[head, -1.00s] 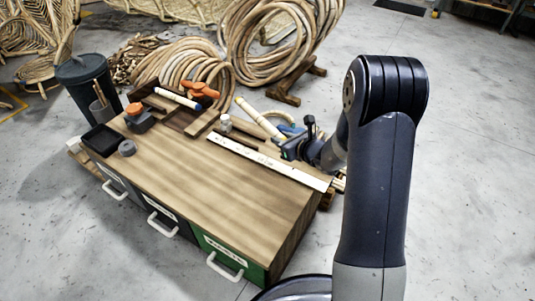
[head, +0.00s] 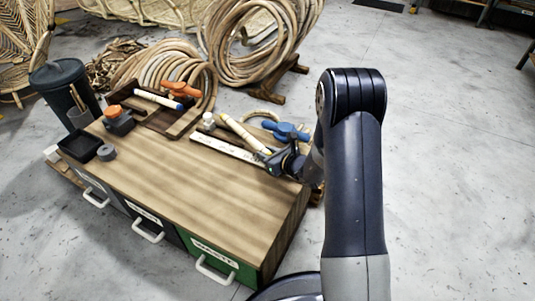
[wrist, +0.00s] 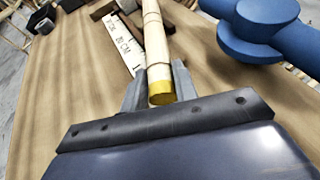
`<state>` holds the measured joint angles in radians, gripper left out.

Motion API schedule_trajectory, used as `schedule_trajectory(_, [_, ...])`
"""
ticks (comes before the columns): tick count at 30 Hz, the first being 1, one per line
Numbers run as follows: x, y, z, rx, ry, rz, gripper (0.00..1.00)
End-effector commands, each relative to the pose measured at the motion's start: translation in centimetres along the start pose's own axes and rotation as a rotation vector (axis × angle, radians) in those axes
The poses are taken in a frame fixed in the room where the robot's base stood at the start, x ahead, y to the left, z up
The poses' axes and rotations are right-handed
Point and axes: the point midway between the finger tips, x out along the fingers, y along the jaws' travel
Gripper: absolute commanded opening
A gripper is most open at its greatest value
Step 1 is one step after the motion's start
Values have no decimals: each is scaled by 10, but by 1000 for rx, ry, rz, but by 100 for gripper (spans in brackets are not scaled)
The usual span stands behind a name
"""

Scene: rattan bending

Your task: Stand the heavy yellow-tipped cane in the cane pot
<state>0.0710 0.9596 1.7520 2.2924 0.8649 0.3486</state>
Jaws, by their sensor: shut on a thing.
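My gripper (head: 270,155) is shut on the cane (head: 240,132), which in the head view slants away to the upper left, over the far edge of the bench by the ruler. I cannot tell its exact height above the wood. The small grey cane pot (head: 80,118) stands at the bench's far left end, with thin canes upright in it.
A white ruler (head: 215,145) lies beneath the cane. A blue clamp (head: 288,131) is close to my gripper. A wooden rack (head: 133,101) holds a blue-tipped cane (head: 158,99); an orange clamp (head: 181,89) is beside it. A black tray (head: 79,146) is near the pot. The middle bench top is clear.

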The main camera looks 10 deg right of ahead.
Motion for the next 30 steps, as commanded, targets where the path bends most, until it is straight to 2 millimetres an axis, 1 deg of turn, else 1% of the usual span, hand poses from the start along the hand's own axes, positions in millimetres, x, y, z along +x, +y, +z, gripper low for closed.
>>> schedule_trajectory(8, [3,0,-8,0,-1,0,3])
schedule_trajectory(9, [3,0,-7,0,0,0,30])
schedule_trajectory(16, [3,0,-6,0,1,0,49])
schedule_trajectory(25, [2,0,-5,0,1,0,50])
schedule_trajectory(30, [-3,0,6,0,1,0,50])
